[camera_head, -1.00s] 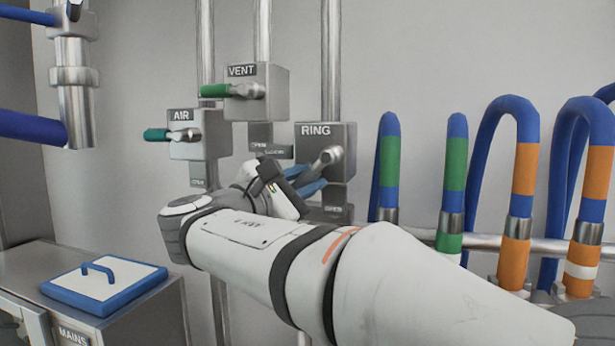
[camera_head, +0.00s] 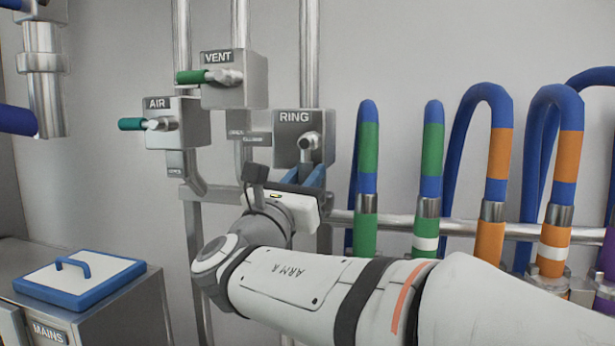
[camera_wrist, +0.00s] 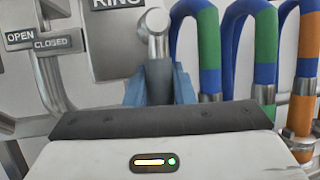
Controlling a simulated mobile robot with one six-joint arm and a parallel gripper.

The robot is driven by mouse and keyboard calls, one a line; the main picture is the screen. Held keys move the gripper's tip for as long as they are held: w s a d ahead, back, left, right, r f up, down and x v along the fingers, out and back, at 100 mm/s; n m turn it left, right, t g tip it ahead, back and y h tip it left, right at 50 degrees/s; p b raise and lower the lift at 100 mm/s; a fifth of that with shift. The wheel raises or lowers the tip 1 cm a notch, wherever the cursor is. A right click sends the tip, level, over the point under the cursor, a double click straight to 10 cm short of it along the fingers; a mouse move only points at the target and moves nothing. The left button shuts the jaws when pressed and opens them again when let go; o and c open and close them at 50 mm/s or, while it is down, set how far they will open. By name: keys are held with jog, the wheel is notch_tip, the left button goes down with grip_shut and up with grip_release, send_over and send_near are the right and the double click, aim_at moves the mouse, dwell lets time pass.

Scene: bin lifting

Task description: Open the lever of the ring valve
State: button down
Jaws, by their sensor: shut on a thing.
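The ring valve (camera_head: 291,128) is a grey box labelled RING with a metal pivot on its front. Its lever (camera_wrist: 158,82) has a dark grey grip and hangs almost straight down from the pivot. My gripper (camera_head: 306,176) is below the box with its blue fingers around the lever, shut on the grip. In the wrist view my gripper (camera_wrist: 159,92) has one finger on each side of the grip. The lever's lower end and the OPEN plate under the box are hidden behind my gripper.
The AIR valve (camera_head: 192,122) and VENT valve (camera_head: 248,88) stand to the left with green-gripped levers pointing left. A CLOSED plate (camera_wrist: 52,43) is left of the ring valve. Banded blue hoses (camera_head: 366,190) stand close on the right. A MAINS cabinet (camera_head: 130,310) is lower left.

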jog(key=shift+d+n, duration=0.1)
jog(key=shift+n, duration=0.2)
jog(key=c, duration=1.2)
grip_release()
jog(key=shift+c, duration=0.2)
jog(key=shift+s, duration=0.1)
jog(key=b+v, duration=0.2)
jog(key=v, duration=0.5)
jog(key=shift+s+f+b, duration=0.25)
jog(key=shift+s+b, duration=0.1)
